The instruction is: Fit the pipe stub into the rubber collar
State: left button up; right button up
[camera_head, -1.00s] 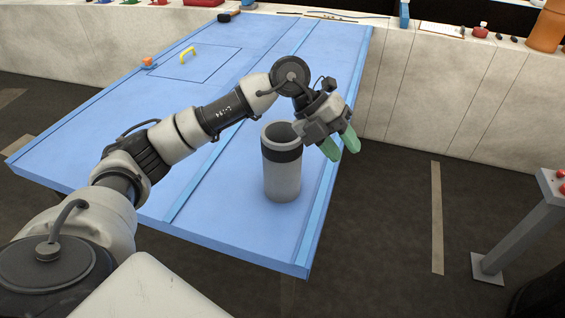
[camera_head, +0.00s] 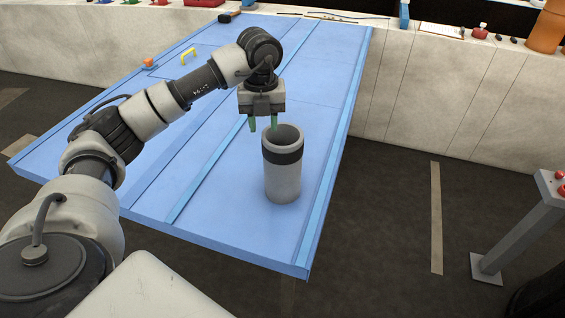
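A hollow grey cylinder (camera_head: 283,180) with a dark band near its top stands upright on the blue table. It is open at the top; I cannot tell whether it is the pipe stub or whether the band is the rubber collar. My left gripper (camera_head: 263,124) is just behind and left of its rim, with two green fingers pointing down. The fingers are apart with nothing seen between them. The right fingertip is close to the rim; I cannot tell whether they touch. My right gripper is out of view.
The blue table (camera_head: 215,225) has raised strips and a yellow handle (camera_head: 180,72) at the back left. An orange knob (camera_head: 149,62) is beside it. An orange cylinder (camera_head: 546,30) stands on the pale wall (camera_head: 430,95). A grey post (camera_head: 525,222) stands at the right.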

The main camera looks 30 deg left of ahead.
aim_at(264, 135)
pick_arm(q)
notch_tip(264, 135, down, 4)
jog(key=shift+d+r+p, duration=0.1)
jog(key=shift+r+p, duration=0.1)
jog(key=shift+p, duration=0.65)
jog(key=shift+f, duration=0.4)
jog(key=shift+c, duration=0.5)
grip_shut()
